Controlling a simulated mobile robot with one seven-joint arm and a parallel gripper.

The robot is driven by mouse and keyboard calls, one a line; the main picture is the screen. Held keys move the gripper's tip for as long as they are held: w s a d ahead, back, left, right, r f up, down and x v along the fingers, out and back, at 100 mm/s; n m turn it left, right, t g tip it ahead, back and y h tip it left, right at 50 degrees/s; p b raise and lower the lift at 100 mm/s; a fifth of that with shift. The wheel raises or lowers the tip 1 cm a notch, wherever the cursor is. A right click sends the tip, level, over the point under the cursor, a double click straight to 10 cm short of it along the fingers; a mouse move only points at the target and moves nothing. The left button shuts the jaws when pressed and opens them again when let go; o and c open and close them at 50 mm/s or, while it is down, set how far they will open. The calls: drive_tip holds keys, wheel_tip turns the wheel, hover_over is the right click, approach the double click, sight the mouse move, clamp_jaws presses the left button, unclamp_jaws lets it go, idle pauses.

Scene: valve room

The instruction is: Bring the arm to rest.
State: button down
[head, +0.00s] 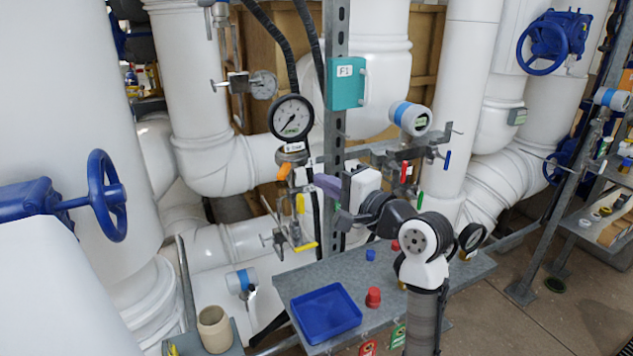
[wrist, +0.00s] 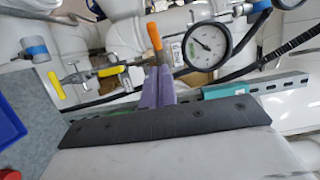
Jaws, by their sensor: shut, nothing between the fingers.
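My gripper (head: 327,185) is in the middle of the head view, in front of the upright slotted metal post (head: 337,130). Its purple fingers point left, towards the valve with the orange handle (head: 284,171) under the round gauge (head: 291,117). In the wrist view the fingers of my gripper (wrist: 158,84) lie together with nothing between them. The orange handle (wrist: 154,37) shows just beyond their tips, and the gauge (wrist: 207,45) is to the right. I cannot tell the exact gap between fingertips and handle. My arm is bent above the grey bench.
The grey bench (head: 460,272) holds a blue tray (head: 326,313) and a red cap (head: 373,297). A teal box (head: 347,84) is on the post above my gripper. Yellow-handled valves (head: 303,246) sit left of the post. A beige cup (head: 214,328) stands lower left. Floor shows at right.

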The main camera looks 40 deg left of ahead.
drive_tip(key=s+d+b, duration=0.1)
drive_tip(key=d, duration=0.6)
drive_tip(key=shift+s+d+f+b, duration=0.15)
drive_tip(key=shift+s+d+b, duration=0.2)
drive_tip(key=shift+s, duration=0.05)
